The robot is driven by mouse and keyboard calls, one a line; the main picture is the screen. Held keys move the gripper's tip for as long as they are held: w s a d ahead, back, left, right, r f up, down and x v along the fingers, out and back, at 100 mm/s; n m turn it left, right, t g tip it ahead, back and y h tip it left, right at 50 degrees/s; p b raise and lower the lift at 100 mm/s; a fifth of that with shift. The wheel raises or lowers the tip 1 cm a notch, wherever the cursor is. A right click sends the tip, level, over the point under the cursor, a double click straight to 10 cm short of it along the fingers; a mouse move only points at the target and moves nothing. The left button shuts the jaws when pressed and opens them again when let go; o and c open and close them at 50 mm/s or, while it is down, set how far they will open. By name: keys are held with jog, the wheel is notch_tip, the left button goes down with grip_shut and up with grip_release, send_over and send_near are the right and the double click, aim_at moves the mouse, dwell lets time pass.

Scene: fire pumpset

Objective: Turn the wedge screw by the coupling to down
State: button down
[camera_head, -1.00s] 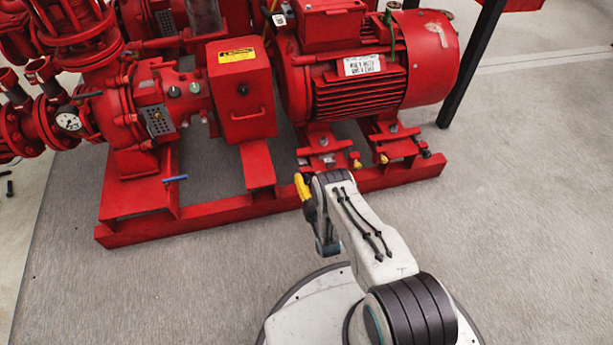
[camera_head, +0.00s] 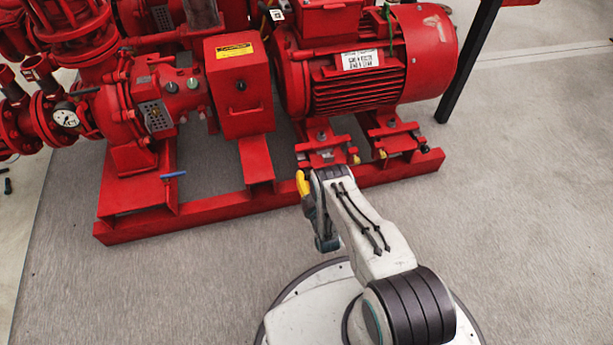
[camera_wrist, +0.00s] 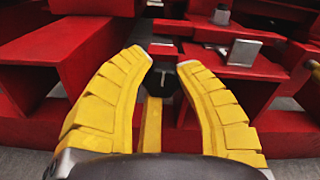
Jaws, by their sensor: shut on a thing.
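My gripper (camera_wrist: 165,63) fills the lower middle of the wrist view, with its two yellow fingers closed in on a dark screw head (camera_wrist: 163,83) at the motor foot. A narrow yellow bar (camera_wrist: 152,122) shows between the fingers below it; I cannot tell whether it belongs to the screw. In the head view my gripper (camera_head: 302,184) is at the front edge of the red frame, below the motor's left foot. There it hides the wedge screw. The red coupling guard (camera_head: 240,95) with a yellow label stands up and left of the gripper.
The red motor (camera_head: 365,70) stands above on two feet. Brass-coloured screws (camera_head: 356,160) stick out right of my gripper, and another (camera_head: 382,156) is by the right foot. The red base rail (camera_head: 200,213) runs across in front. Grey floor is clear at front left and right.

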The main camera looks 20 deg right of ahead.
jog(key=shift+w+r+n, duration=0.2)
jog(key=shift+r+n, duration=0.1)
jog(key=shift+r, duration=0.1)
jog(key=c, duration=1.3)
grip_release()
jog(key=o, duration=0.4)
jog(key=shift+s+f, duration=0.1)
jog(key=shift+f, duration=0.05)
jog(key=o, duration=0.4)
notch_tip(320, 180, up, 9)
jog(key=shift+d+r, duration=0.1)
jog(key=shift+r, duration=0.55)
jog(key=c, duration=0.4)
jog(key=shift+f, duration=0.2)
